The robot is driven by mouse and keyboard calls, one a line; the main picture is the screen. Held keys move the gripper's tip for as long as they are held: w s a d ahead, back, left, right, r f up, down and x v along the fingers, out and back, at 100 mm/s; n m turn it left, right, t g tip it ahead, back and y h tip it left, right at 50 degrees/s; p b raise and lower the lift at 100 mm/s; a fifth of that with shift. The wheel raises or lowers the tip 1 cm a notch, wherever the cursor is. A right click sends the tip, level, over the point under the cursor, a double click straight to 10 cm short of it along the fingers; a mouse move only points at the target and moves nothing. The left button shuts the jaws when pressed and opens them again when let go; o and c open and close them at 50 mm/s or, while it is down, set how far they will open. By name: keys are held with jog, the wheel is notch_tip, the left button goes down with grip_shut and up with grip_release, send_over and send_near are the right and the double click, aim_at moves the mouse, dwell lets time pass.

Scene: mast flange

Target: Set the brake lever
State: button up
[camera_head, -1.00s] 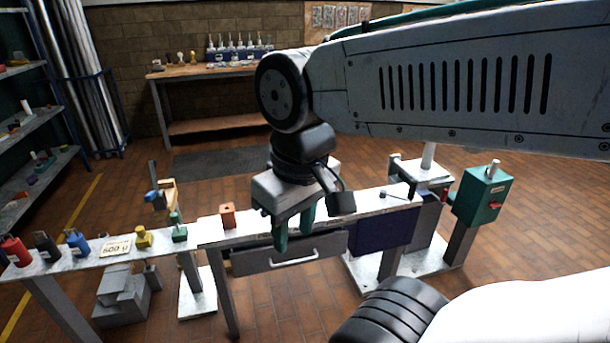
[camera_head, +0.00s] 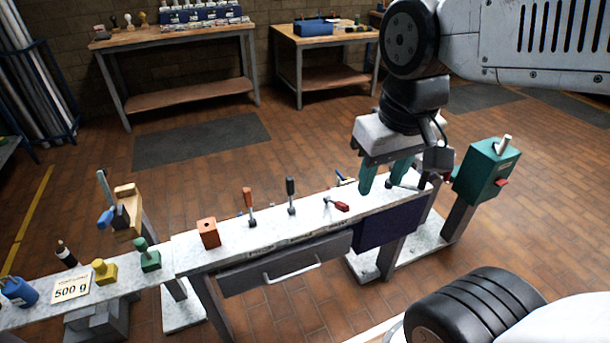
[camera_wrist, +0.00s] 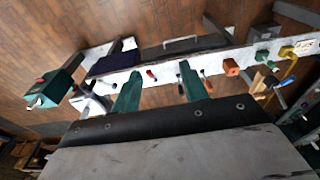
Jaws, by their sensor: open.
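Three small levers stand in a row on the narrow pale bench (camera_head: 375,207): an upright orange-handled lever (camera_head: 248,200), an upright black-handled lever (camera_head: 291,192) and a red-handled lever (camera_head: 337,205) tilted far over to the right. Small labels on the bench's front edge are too small to read, so I cannot tell which is the brake lever. My gripper (camera_head: 382,175) is open and empty, fingers pointing down, above the bench to the right of the red-handled lever. In the wrist view the red-handled lever (camera_wrist: 151,74) shows between the fingers of my gripper (camera_wrist: 160,86), some way off.
A green box (camera_head: 486,171) with a red part stands on a post at the right. An orange block (camera_head: 208,233) sits left of the levers. A drawer (camera_head: 285,266) hangs under the bench. Stamps and a 500 g sign (camera_head: 71,288) are at the left.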

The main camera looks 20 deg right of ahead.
jog(key=w+f, duration=0.4)
jog(key=w, duration=0.8)
jog(key=t, duration=0.3)
send_over(290, 178)
jog(key=s, duration=0.3)
jog(key=f, duration=1.7)
jog(key=shift+w, duration=0.25)
jog(key=x, duration=0.8)
jog(key=shift+w+f, duration=0.15)
jog(key=shift+f, duration=0.1)
grip_shut()
